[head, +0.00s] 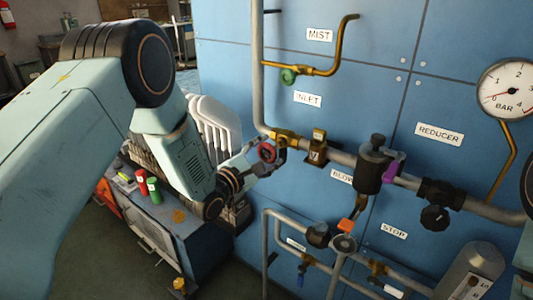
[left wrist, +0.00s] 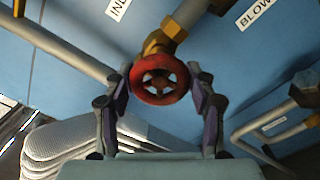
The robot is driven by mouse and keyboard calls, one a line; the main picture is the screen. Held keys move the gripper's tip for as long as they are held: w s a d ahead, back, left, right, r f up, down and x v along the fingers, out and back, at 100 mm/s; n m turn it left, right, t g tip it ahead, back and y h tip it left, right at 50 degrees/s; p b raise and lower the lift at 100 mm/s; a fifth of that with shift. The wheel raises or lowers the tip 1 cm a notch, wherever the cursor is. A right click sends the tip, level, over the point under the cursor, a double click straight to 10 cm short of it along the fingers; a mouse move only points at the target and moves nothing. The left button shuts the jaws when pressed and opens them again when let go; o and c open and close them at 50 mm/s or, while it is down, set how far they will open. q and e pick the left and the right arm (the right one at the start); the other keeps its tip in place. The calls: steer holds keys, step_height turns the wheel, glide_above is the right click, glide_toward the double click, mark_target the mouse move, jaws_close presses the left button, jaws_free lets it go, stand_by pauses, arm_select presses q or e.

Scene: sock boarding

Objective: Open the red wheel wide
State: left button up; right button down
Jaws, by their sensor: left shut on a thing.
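The red wheel (head: 267,152) sits on a brass valve at the left end of the horizontal grey pipe, just right of the vertical pipe, below the INLET label (head: 308,99). My left gripper (head: 262,160) reaches it from the lower left. In the left wrist view the red wheel (left wrist: 160,80) is in the middle, with the fingers of the left gripper (left wrist: 160,92) on both sides, shut on its rim. The wheel's spokes and open gaps face the wrist camera. My right gripper is in neither view.
A green wheel (head: 289,76) is above, under the MIST label (head: 319,35). A black reducer body (head: 374,168) and a pressure gauge (head: 506,89) are to the right. A cabinet with red and green cans (head: 154,190) stands below left.

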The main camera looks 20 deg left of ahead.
arm_select(q)
steer(key=shift+f, duration=0.1)
steer(key=o, duration=1.2)
steer(key=v, duration=1.2)
steer(key=x, duration=1.2)
